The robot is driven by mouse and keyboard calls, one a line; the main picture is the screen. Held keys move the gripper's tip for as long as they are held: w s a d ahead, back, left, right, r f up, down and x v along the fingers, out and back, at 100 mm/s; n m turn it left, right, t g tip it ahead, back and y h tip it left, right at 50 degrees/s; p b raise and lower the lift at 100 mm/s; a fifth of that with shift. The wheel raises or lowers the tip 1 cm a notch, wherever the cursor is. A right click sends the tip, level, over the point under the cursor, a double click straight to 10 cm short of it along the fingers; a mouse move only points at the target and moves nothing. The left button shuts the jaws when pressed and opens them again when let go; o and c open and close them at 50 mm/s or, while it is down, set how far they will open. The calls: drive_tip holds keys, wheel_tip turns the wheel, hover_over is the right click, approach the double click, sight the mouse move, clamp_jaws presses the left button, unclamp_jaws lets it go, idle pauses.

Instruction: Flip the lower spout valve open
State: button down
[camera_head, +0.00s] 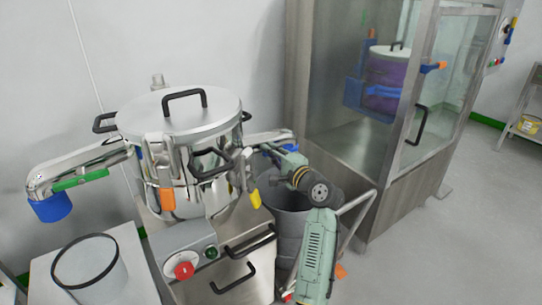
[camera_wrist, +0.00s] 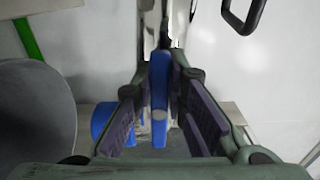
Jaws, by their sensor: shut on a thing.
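A steel bowl machine (camera_head: 185,160) has a spout at each side. The right spout (camera_head: 265,136) ends at my gripper (camera_head: 278,150), which covers much of it. In the wrist view, a narrow blue lever (camera_wrist: 160,85) stands between the finger pads of my gripper (camera_wrist: 162,115), and they are shut on it. A blue rounded part (camera_wrist: 101,120) shows behind the left finger. The left spout (camera_head: 75,163) carries a green lever (camera_head: 80,178) and a blue end (camera_head: 52,207). I cannot tell the valve's exact angle.
A grey bin (camera_head: 290,222) stands below my gripper, close to my arm. A steel cabinet with black handles (camera_head: 233,277) is to its left, with a red button (camera_head: 184,270). A glass-doored booth (camera_head: 380,130) stands right. Open floor lies at far right.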

drive_tip(key=shift+a+f, duration=0.1)
drive_tip(key=shift+f, duration=0.05)
idle(0.4)
drive_tip(key=c, duration=1.6)
unclamp_jaws()
drive_tip(key=v, duration=1.2)
